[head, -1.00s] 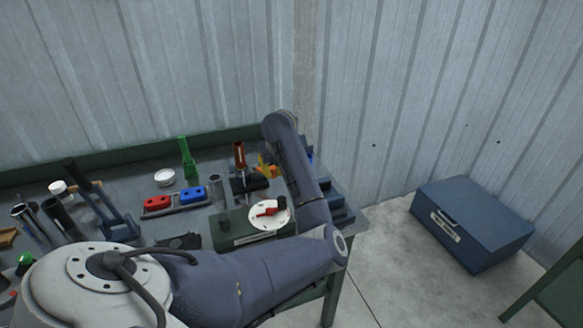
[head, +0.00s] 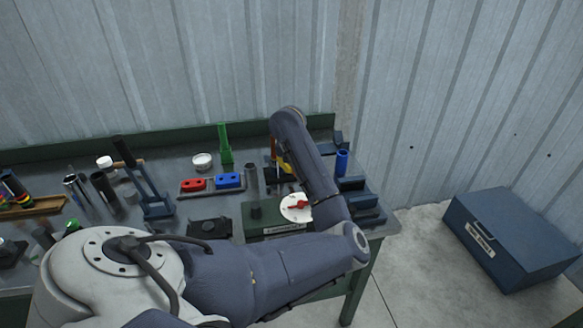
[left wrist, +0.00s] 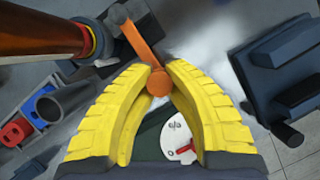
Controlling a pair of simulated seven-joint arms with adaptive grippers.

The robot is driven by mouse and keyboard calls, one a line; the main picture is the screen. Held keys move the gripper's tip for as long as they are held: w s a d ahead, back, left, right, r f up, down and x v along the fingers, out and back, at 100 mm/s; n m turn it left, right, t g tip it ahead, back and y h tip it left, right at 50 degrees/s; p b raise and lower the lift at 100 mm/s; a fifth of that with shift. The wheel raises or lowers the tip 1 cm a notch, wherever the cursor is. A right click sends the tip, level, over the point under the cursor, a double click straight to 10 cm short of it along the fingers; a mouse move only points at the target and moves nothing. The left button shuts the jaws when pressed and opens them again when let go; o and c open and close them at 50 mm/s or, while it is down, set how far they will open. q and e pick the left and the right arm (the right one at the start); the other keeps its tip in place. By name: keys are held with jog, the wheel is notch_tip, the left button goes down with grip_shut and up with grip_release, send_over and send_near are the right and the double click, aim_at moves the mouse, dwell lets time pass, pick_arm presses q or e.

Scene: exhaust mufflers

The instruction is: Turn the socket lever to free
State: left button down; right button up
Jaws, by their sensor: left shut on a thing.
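The socket lever (left wrist: 146,45) is an orange arm with a round knob in the left wrist view. Its upper end meets a dark block (left wrist: 137,22), the socket. My left gripper (left wrist: 158,84) has its yellow fingers closed on the knob. In the head view the left gripper (head: 286,166) is small and partly behind my own forearm, so the lever is hard to make out there. A red-brown tool (head: 273,150) stands upright beside the gripper; it also shows at the upper left of the left wrist view (left wrist: 40,35). My right gripper is out of view.
A green box (head: 262,224) with a white dial (head: 290,212) and red pointer is just in front of the gripper. Red (head: 194,184) and blue (head: 229,180) blocks sit to its left. Dark blue brackets (head: 362,200) stand at the bench's right end.

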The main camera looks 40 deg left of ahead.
pick_arm(q)
jog(key=shift+w+a+r, duration=0.1)
jog(key=shift+a+r, duration=0.2)
jog(key=shift+r, duration=0.1)
jog(key=c, duration=1.6)
grip_release()
jog(key=shift+f, duration=0.1)
jog(key=o, duration=0.4)
jog(key=shift+f, duration=0.1)
jog(key=shift+o, duration=0.2)
jog(key=shift+d+f, duration=0.1)
jog(key=shift+d, duration=0.05)
jog(key=v, duration=1.2)
